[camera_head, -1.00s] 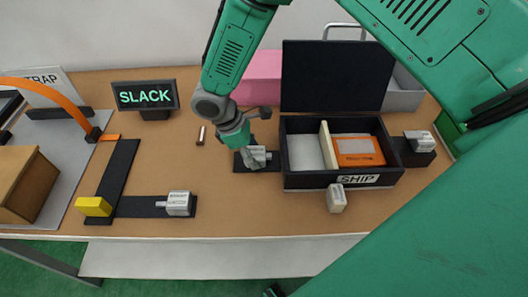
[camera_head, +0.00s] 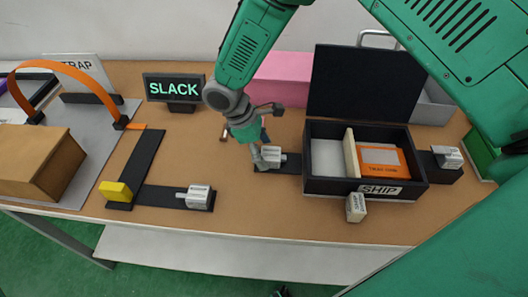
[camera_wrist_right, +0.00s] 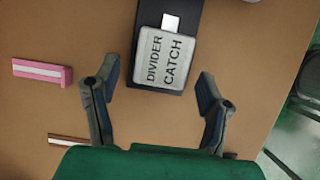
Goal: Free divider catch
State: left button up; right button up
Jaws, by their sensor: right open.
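The divider catch (camera_wrist_right: 163,60) is a pale grey block lettered DIVIDER CATCH on a dark strip. In the head view the catch (camera_head: 272,154) sits at the left side of the black SHIP box (camera_head: 365,187). A cream divider (camera_head: 351,153) stands upright inside the box. My right gripper (camera_head: 260,160) is beside the catch on its left. In the right wrist view my right gripper (camera_wrist_right: 157,72) is open, with its fingers spread wider than the block and nothing held. My left gripper is not visible.
The box lid (camera_head: 362,85) stands open. An orange panel (camera_head: 382,158) lies inside. Other grey blocks are at the box front (camera_head: 356,207), its right side (camera_head: 447,157) and on the left strip (camera_head: 198,197). A SLACK sign (camera_head: 174,88) stands behind. The front centre table is clear.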

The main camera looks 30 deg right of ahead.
jog(key=v, duration=1)
jog(key=shift+w+r, duration=0.2)
jog(key=shift+r, duration=0.1)
